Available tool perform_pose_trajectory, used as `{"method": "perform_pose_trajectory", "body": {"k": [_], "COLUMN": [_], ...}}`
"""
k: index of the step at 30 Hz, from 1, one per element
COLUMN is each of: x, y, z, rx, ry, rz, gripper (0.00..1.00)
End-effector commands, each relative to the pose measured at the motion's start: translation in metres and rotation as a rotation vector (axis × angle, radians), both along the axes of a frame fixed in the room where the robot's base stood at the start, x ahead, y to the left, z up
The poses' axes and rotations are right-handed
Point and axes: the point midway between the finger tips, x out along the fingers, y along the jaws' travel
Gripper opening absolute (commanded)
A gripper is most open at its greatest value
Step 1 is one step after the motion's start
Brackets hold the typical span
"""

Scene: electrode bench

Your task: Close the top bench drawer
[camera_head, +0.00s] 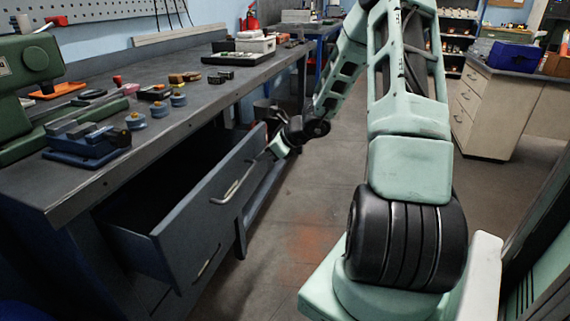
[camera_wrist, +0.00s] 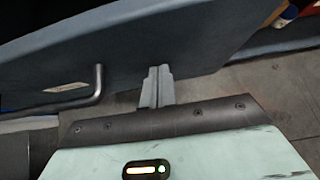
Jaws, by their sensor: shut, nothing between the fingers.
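The top bench drawer (camera_head: 205,220) is grey and stands pulled out of the bench, with its dark inside showing. Its bar handle (camera_head: 241,178) is on the front panel and also shows in the wrist view (camera_wrist: 98,82). My gripper (camera_head: 268,156) is at the far end of the drawer front, beyond the handle. In the wrist view my gripper's fingers (camera_wrist: 157,72) are together and empty, pointing at the drawer front to the right of the handle. I cannot tell whether the fingertips touch the panel.
The bench top (camera_head: 150,135) holds blue-and-grey tools, small round parts and a white box (camera_head: 255,43). A green machine (camera_head: 30,90) stands at its left end. The floor (camera_head: 310,215) in front of the drawer is clear. A white cabinet (camera_head: 490,110) stands back right.

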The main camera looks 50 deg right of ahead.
Motion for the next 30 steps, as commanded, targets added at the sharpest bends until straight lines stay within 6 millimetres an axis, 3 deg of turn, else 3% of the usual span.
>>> {"method": "perform_pose_trajectory", "body": {"k": [1,6,15,21,30], "x": [0.015,0.055,0.103,0.117,0.120], "y": [0.007,0.021,0.038,0.043,0.043], "z": [-0.002,-0.001,0.000,0.000,0.000], "rx": [0.000,0.000,0.000,0.000,0.000], "ry": [-0.002,-0.001,0.000,0.000,0.001], "rz": [0.006,0.004,0.001,0.000,-0.001], "gripper": [0.00,0.00,0.00,0.00,0.00]}}
